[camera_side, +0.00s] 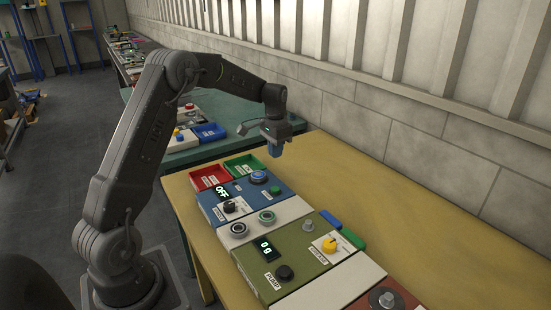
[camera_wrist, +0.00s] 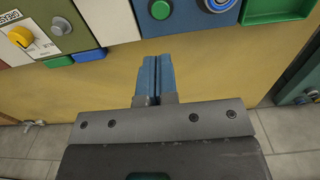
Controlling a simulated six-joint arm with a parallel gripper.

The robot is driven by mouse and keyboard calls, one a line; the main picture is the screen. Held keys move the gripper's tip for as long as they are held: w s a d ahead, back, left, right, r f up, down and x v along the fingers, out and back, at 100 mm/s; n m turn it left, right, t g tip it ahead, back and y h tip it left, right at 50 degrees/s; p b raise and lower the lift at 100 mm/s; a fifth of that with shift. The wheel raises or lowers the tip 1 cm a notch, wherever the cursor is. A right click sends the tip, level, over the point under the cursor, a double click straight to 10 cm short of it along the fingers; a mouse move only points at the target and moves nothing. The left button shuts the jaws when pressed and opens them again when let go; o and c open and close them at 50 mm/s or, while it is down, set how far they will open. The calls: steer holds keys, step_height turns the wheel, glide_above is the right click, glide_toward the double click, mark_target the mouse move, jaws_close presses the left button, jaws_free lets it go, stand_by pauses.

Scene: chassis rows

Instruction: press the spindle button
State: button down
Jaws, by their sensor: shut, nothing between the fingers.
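My gripper (camera_side: 275,149) is shut and empty, its blue fingers pointing down above the table near the panels' wall side. In the wrist view the two fingertips (camera_wrist: 154,60) are together over bare yellow table, apart from the panels. The blue panel (camera_side: 262,202) carries a lit OFF display, a black knob (camera_side: 229,206), a large blue ringed button (camera_side: 258,177) and a small green button (camera_side: 275,190). The ringed button (camera_wrist: 217,3) is cut by the top edge of the wrist view; the green button shows there as well (camera_wrist: 160,10). I cannot read which control is labelled spindle.
A red tray (camera_side: 205,181) and a green tray (camera_side: 241,160) adjoin the blue panel. A pale strip has two round buttons. An olive panel (camera_side: 293,257) has a yellow knob (camera_side: 329,245) and a black knob (camera_side: 284,272). The yellow table (camera_side: 400,220) is clear along the wall.

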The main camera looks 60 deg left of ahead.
mark_target(275, 189)
step_height(275, 189, down, 12)
stand_by(0.4)
steer(key=shift+s+d+f, duration=0.1)
steer(key=shift+s+f, duration=0.05)
steer(key=shift+f, duration=1)
step_height(275, 189, up, 15)
steer(key=shift+w+a, duration=0.2)
steer(key=shift+w, duration=0.1)
